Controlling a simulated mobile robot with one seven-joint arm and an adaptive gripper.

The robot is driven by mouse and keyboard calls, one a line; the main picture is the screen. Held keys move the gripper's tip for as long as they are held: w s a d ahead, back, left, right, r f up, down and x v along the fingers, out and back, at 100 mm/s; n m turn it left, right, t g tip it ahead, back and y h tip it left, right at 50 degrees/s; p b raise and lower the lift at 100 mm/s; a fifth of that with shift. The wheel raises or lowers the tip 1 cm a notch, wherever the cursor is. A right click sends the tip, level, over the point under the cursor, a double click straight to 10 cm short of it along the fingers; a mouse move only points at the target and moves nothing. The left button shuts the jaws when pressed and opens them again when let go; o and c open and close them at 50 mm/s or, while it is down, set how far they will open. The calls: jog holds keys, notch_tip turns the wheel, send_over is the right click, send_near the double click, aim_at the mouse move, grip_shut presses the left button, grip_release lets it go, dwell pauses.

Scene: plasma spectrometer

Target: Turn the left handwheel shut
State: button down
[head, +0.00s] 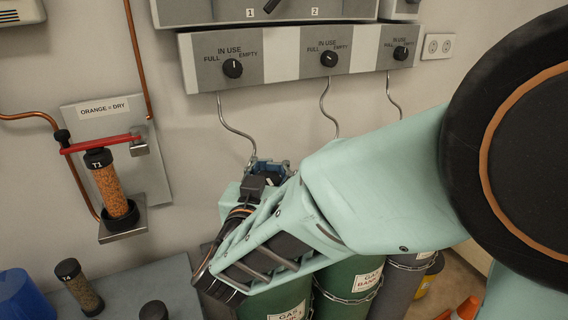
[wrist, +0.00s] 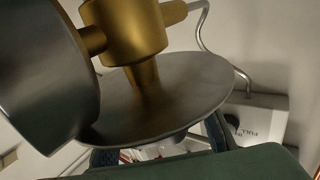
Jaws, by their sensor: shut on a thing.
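The left handwheel (wrist: 185,95) is a flat grey disc on a brass valve body (wrist: 138,30), seen upside down in the wrist view. In the head view my gripper and arm hide it. My gripper (head: 268,168) is at the top of the left gas bottle, below the left bent tube. In the wrist view my gripper (wrist: 160,145) has its blue fingertips either side of the disc, partly hidden behind it. It is shut on the handwheel. How far the wheel is turned cannot be told.
A grey round part (wrist: 38,75) sits beside the brass valve. Several chained gas bottles (head: 340,285) stand below my arm. Above is the panel with IN USE knobs (head: 232,68). A drying tube T1 (head: 107,182) with a red lever (head: 98,144) is at left.

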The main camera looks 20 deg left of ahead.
jog(key=m+h, duration=0.1)
jog(key=h, duration=0.1)
jog(key=d+m+h, duration=0.1)
jog(key=m+h, duration=0.1)
jog(key=d+m+g+h, duration=0.1)
jog(key=h, duration=0.2)
jog(key=shift+s+f, duration=0.2)
jog(key=shift+s, duration=0.05)
jog(key=s+d+m+g+h+p, duration=0.1)
jog(key=m+g+h+p, duration=0.2)
jog(key=g+p, duration=0.1)
jog(key=s+d+m+g+h+p, duration=0.1)
jog(key=m+g+h+p, duration=0.3)
jog(key=p, duration=0.1)
jog(key=s+d+m+g+h+p, duration=0.1)
jog(key=m+g+h+p, duration=0.2)
jog(key=m+h+p, duration=0.1)
jog(key=shift+s+d+r+g, duration=0.3)
jog(key=shift+s+g, duration=0.05)
jog(key=shift+g, duration=0.05)
jog(key=shift+f+m+h+p, duration=0.1)
jog(key=shift+m+h+p, duration=0.2)
jog(key=shift+p, duration=0.05)
jog(key=c, duration=1.5)
grip_release()
jog(key=shift+s, duration=0.15)
jog(key=shift+c, duration=0.2)
jog(key=shift+o, duration=0.2)
jog(key=shift+d, duration=0.1)
